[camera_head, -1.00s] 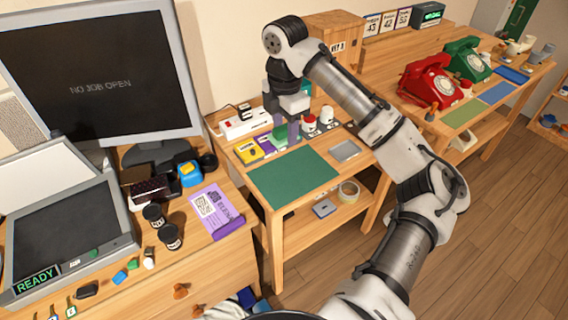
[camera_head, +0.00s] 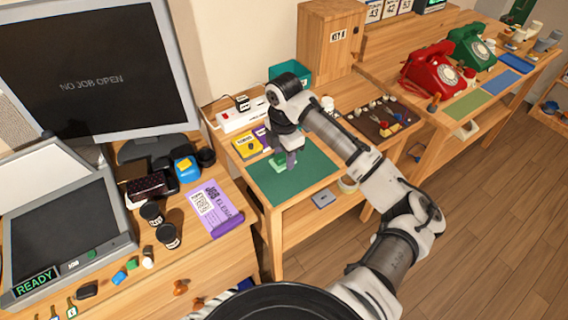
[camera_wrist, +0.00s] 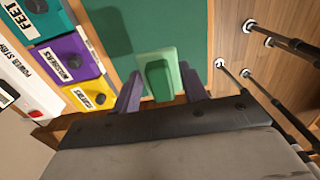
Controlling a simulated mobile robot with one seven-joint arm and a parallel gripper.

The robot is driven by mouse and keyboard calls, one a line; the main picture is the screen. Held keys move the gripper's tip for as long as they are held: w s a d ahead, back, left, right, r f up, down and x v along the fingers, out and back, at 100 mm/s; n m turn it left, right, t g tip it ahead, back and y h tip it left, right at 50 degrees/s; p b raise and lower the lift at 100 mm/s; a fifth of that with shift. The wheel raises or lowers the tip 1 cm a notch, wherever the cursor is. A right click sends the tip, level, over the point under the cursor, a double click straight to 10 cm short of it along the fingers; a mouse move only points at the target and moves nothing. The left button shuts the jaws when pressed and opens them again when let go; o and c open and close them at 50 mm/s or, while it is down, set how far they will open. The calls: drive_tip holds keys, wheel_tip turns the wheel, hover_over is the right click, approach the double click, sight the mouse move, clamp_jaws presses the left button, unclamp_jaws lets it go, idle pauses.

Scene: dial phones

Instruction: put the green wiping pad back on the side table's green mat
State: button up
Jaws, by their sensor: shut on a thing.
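The green wiping pad (camera_head: 279,162) is light green with a raised grip block; it also shows in the wrist view (camera_wrist: 159,70). My gripper (camera_head: 287,165) is shut on the pad, with one finger on each side in the wrist view (camera_wrist: 160,92). The pad is over the back part of the dark green mat (camera_head: 300,182) on the side table. The mat also shows in the wrist view (camera_wrist: 115,40). I cannot tell whether the pad touches the mat. My gripper partly hides the pad in the head view.
Yellow (camera_head: 246,145) and purple (camera_head: 263,138) labelled boxes stand just behind-left of the mat. A white power strip (camera_head: 240,118) lies farther back. A dark tray of small tools (camera_head: 380,120) is to the right. The front of the mat is clear.

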sight(284, 174)
drive_tip(key=shift+f+p, duration=0.45)
drive_tip(key=shift+f, duration=2.15)
drive_tip(key=shift+f, duration=0.2)
drive_tip(key=o, duration=0.8)
drive_tip(key=shift+o, duration=0.4)
drive_tip(key=shift+r, duration=0.1)
wheel_tip(284, 174, up, 12)
drive_tip(key=shift+r+b, duration=0.15)
drive_tip(key=shift+b, duration=0.9)
